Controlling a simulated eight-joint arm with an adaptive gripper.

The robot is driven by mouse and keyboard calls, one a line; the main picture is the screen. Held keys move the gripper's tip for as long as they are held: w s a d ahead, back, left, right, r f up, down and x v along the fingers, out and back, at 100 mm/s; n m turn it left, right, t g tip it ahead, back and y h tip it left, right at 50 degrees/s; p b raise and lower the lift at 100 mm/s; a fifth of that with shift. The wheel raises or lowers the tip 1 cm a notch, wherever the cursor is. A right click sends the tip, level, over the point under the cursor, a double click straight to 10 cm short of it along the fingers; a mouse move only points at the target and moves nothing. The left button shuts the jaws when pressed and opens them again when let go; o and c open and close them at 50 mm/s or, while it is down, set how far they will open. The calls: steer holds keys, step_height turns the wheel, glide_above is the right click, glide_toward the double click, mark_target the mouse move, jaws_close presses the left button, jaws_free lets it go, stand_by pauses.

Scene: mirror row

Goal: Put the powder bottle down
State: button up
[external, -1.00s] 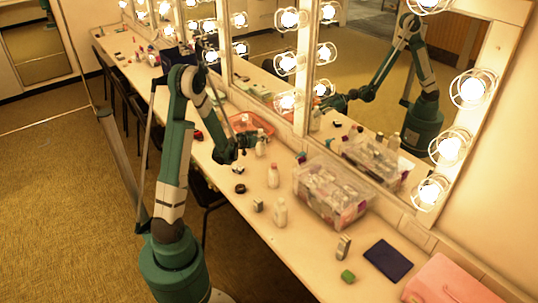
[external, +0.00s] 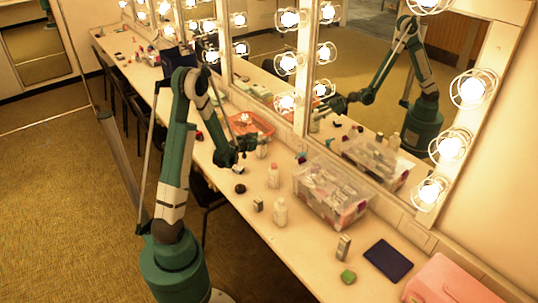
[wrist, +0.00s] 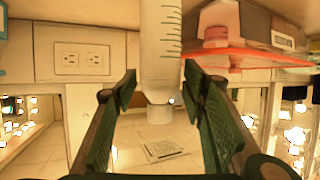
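A white bottle with graduation marks and a white cap, which I take as the powder bottle (external: 261,148), stands upright on the long counter (external: 300,250) in the external view. It also shows in the wrist view (wrist: 161,45), which appears upside down, with its cap toward the bottom of the picture. My gripper (external: 248,146) is just left of the bottle in the external view. In the wrist view my gripper (wrist: 160,88) is open, its two dark green finger pads on either side of the bottle's line, with a gap on each side.
An orange tray (external: 262,124) is close behind the bottle. Two other bottles (external: 273,176) (external: 280,212) stand nearer the camera. A clear organizer box (external: 330,195) is to the right, against the mirror (external: 390,60). A dark round item (external: 240,188) lies near the front edge.

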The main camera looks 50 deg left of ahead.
steer(key=shift+r, duration=0.15)
steer(key=shift+s+r, duration=0.1)
steer(key=p+v, duration=0.1)
steer(key=v, duration=1)
steer(key=shift+s+r+p, duration=0.2)
steer(key=shift+s+p, duration=0.1)
steer(key=shift+p, duration=0.05)
steer(key=shift+d, duration=0.15)
stand_by(0.3)
